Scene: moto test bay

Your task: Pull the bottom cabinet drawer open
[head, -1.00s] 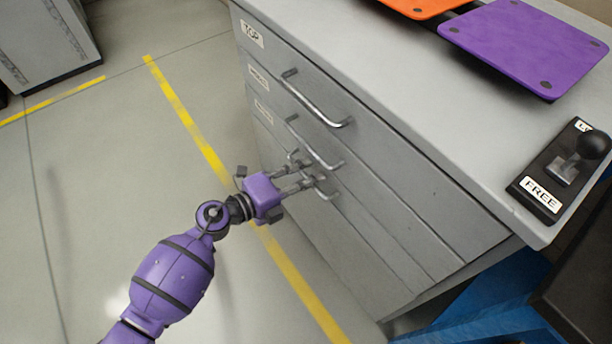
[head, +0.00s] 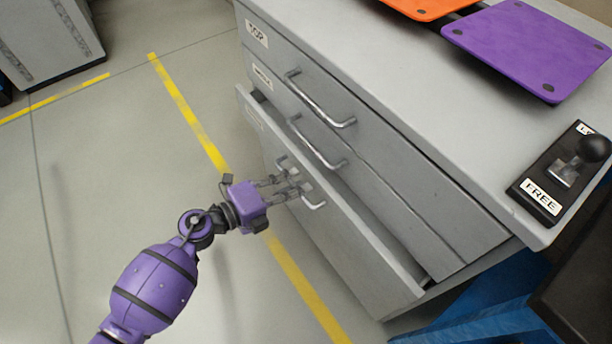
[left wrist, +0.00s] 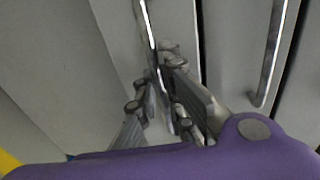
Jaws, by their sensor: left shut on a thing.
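The grey cabinet (head: 375,150) has three drawers with metal bar handles. The bottom drawer (head: 350,245) stands partly open, its front pulled out from the cabinet face, with a dark gap along its top edge. My left gripper (head: 298,186) is shut on the bottom drawer handle (head: 314,204), its fingers hiding the handle's middle. In the left wrist view the fingers close around the handle bar (left wrist: 148,35). The top drawer handle (head: 318,102) and middle drawer handle (head: 316,145) are untouched, and both drawers are closed. My right gripper is not in view.
On the cabinet top are a purple plate (head: 530,45), part of an orange plate (head: 425,6) and a black lever box (head: 550,175) marked FREE. Yellow floor lines (head: 185,110) run beside the cabinet. The floor left of the drawer is clear.

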